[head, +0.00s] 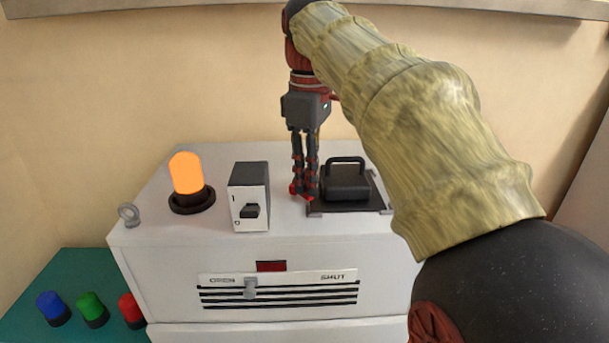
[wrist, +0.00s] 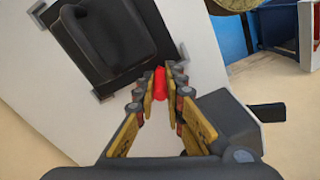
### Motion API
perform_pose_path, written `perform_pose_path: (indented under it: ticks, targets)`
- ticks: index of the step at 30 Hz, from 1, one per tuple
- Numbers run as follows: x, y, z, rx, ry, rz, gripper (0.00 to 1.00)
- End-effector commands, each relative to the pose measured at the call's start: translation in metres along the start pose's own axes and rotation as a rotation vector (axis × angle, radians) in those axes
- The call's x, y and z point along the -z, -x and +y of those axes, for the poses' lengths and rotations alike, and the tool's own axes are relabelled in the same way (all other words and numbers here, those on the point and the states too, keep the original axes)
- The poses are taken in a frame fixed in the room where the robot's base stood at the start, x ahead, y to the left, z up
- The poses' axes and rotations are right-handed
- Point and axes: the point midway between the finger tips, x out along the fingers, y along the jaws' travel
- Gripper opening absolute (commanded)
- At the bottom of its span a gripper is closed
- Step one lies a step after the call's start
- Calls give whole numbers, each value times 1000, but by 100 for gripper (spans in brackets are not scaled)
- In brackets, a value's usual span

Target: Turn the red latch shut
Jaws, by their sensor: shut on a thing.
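The red latch (wrist: 159,82) shows in the wrist view between my fingertips, close to the edge of a dark plate. My gripper (wrist: 164,88) is shut on it, with one finger on each side. In the head view my gripper (head: 305,192) points straight down to the top of the white machine (head: 330,250), just left of the dark plate. There the fingers hide most of the latch, and I cannot tell its angle.
A black block with a handle (head: 346,183) sits on the plate, right of my gripper. A switch box (head: 249,196) and a glowing orange lamp (head: 187,173) stand left. The front has an OPEN/SHUT slider (head: 250,288). Coloured buttons (head: 92,309) sit at lower left.

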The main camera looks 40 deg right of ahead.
Motion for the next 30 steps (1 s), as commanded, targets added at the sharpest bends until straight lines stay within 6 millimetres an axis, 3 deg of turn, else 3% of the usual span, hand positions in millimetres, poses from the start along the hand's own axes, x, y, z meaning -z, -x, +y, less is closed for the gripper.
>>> perform_pose_path:
  ticks: [9,24,25,30]
  targets:
    - [-2,2,5,-3,108,1,0]
    - [-2,2,6,-4,124,2,0]
    - [-2,2,6,-4,124,2,13]
    - [-2,1,6,-3,124,1,22]
